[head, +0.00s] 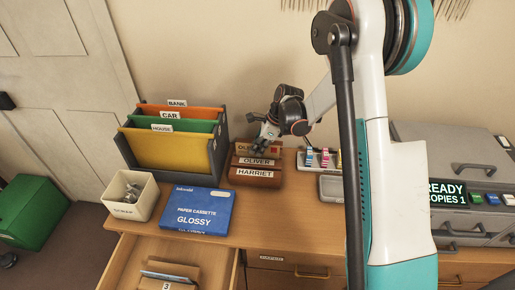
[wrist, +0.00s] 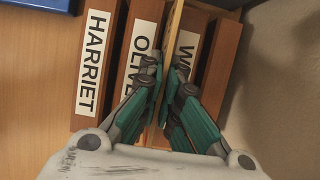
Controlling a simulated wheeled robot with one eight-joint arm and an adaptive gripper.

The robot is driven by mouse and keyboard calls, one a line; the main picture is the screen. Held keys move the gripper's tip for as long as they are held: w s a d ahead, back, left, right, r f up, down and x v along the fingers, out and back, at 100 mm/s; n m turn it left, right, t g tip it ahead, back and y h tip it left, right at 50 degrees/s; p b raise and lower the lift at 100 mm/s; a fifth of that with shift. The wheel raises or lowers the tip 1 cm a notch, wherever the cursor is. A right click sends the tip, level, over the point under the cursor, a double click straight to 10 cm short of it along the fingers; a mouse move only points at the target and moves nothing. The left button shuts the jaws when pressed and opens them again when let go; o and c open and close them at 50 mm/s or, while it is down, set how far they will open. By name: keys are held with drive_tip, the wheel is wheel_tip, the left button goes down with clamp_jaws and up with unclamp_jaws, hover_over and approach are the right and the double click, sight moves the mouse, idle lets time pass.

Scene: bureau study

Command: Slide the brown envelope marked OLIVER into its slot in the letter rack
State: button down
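The letter rack (head: 254,182) is dark wood with stepped name plates; HARRIET is in front and OLIVER behind it. In the wrist view the rack (wrist: 112,75) also shows a third plate starting with W, partly covered. The brown envelope (head: 243,149) stands upright just behind the OLIVER plate, its lettering partly hidden. In the wrist view the envelope (wrist: 174,32) is a thin edge between the OLIVER and W plates. My gripper (head: 262,138) is shut on it from above; the fingers (wrist: 162,95) pinch both faces. How deep its lower edge sits is hidden.
Left of the rack are a blue paper cassette box (head: 196,211), a white scrap bin (head: 131,195) and a folder sorter (head: 221,159). A drawer (head: 187,254) stands open in front. Colored clips (head: 317,158) and a grey printer (head: 461,165) are to the right. The wall is close behind.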

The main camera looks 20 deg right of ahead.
drive_tip(key=c, duration=1.7)
unclamp_jaws()
drive_tip(key=v, duration=1.2)
